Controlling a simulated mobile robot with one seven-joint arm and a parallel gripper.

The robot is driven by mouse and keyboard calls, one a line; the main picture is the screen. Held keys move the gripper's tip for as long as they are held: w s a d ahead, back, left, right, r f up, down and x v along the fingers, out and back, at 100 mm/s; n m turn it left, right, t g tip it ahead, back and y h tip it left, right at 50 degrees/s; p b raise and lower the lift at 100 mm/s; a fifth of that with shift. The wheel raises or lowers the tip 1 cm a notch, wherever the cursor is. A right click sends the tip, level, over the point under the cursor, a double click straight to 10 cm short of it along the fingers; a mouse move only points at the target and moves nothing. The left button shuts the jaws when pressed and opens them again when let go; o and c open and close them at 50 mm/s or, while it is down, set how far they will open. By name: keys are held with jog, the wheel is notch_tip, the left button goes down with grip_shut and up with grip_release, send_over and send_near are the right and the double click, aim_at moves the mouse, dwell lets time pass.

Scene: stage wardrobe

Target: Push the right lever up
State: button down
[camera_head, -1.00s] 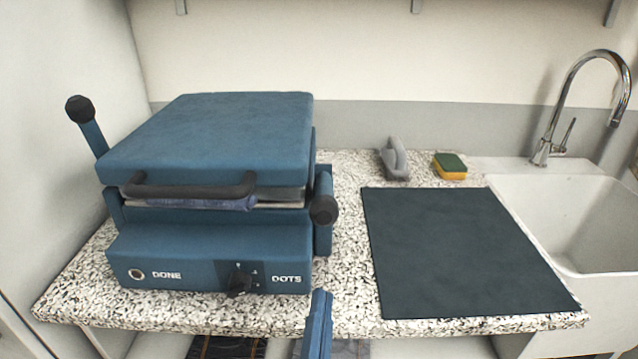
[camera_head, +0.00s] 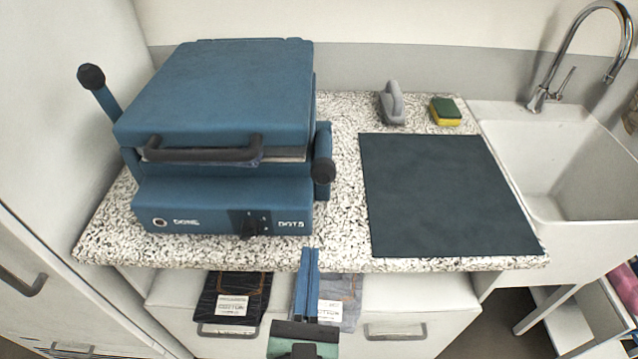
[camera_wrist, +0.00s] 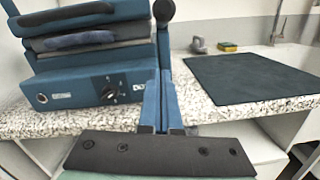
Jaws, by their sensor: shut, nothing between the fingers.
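A blue press (camera_head: 225,95) with a black front handle stands on the left of the speckled counter. Its right lever (camera_head: 324,165) is a short blue arm with a black round knob, on the press's right side, lying low with the knob toward the front. The left lever (camera_head: 98,88) points up, with its black knob on top. My gripper (camera_head: 309,254) is shut and empty, in front of the counter's front edge, below and in front of the right lever's knob. In the wrist view the right lever's knob (camera_wrist: 163,10) shows at the top, beyond the shut fingers (camera_wrist: 161,84).
A dark mat (camera_head: 436,190) lies right of the press. Behind it are a grey brush (camera_head: 391,103) and a green-yellow sponge (camera_head: 446,111). A white sink (camera_head: 556,160) with a chrome tap is at the right. Folded dark jeans (camera_head: 232,292) lie below the counter.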

aim_at(323, 151)
jog(key=w+r+p, duration=0.2)
jog(key=w+p, duration=0.1)
jog(key=w, duration=0.2)
jog(key=w+d+r+p, duration=0.1)
jog(key=w+r+p, duration=0.1)
jog(key=w, duration=0.3)
jog(key=shift+w+d+r+p, duration=0.15)
jog(key=shift+w+r+p, duration=0.15)
jog(key=shift+p, duration=0.45)
jog(key=shift+r+g+p, duration=0.4)
jog(key=shift+r+p, duration=0.05)
jog(key=shift+p, duration=0.65)
jog(key=shift+g+p, duration=0.3)
jog(key=shift+p, duration=0.1)
